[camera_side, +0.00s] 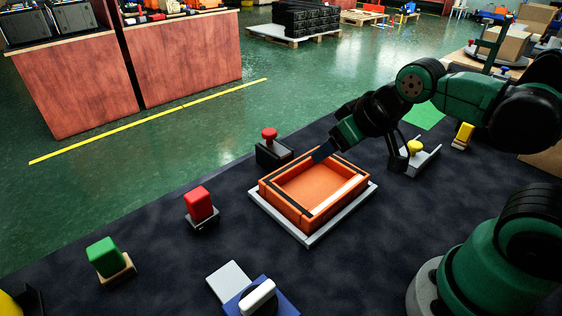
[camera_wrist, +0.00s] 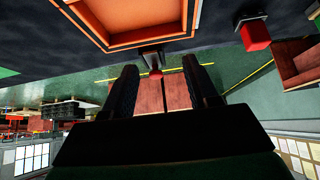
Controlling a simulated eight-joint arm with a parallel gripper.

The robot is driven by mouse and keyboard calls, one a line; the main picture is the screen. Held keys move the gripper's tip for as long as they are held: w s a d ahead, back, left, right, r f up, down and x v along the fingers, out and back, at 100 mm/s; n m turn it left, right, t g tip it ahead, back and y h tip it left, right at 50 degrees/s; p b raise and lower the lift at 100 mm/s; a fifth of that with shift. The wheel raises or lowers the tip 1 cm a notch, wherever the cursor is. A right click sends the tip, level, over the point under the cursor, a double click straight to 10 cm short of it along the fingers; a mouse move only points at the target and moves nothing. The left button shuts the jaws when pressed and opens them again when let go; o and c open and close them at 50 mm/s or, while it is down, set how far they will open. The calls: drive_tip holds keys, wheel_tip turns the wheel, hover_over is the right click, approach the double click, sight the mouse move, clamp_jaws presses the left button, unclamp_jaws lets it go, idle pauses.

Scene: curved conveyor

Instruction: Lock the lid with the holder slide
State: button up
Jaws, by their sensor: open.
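An orange box (camera_side: 308,188) with a raised rim and flat orange inside sits on a pale plate (camera_side: 310,240) mid-table. I cannot tell whether a lid is on it. A black holder with a red knob (camera_side: 269,134) stands just beyond its far left side. A grey holder with a yellow knob (camera_side: 414,147) stands to its right. My gripper (camera_side: 322,153) is tilted down at the box's far rim; contact is unclear. In the wrist view my open gripper (camera_wrist: 160,66) shows two dark fingers, with the red knob (camera_wrist: 155,74) seen between them and the box (camera_wrist: 125,22) above.
A red block (camera_side: 198,204) and a green block (camera_side: 106,257) stand on small bases at the left. A blue piece with a white handle (camera_side: 258,297) lies in front. A yellow block (camera_side: 464,134) is at the right. Dark table between them is clear.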

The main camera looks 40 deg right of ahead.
drive_tip(key=shift+o, duration=1.7)
drive_tip(key=shift+w+r, duration=0.15)
drive_tip(key=w+d+r+n+g, duration=0.1)
drive_tip(key=w+r+n+g, duration=0.25)
drive_tip(key=w, duration=0.55)
drive_tip(key=n+g, duration=0.3)
drive_tip(key=n, duration=0.2)
hover_over(269, 131)
drive_tip(key=f, duration=0.4)
drive_tip(key=shift+s+a, duration=0.1)
drive_tip(key=shift+s, duration=0.15)
drive_tip(key=shift+w+f+n+g, duration=0.25)
drive_tip(key=shift+f+g, duration=0.1)
drive_tip(key=shift+f, duration=2.9)
drive_tip(key=shift+c, duration=0.2)
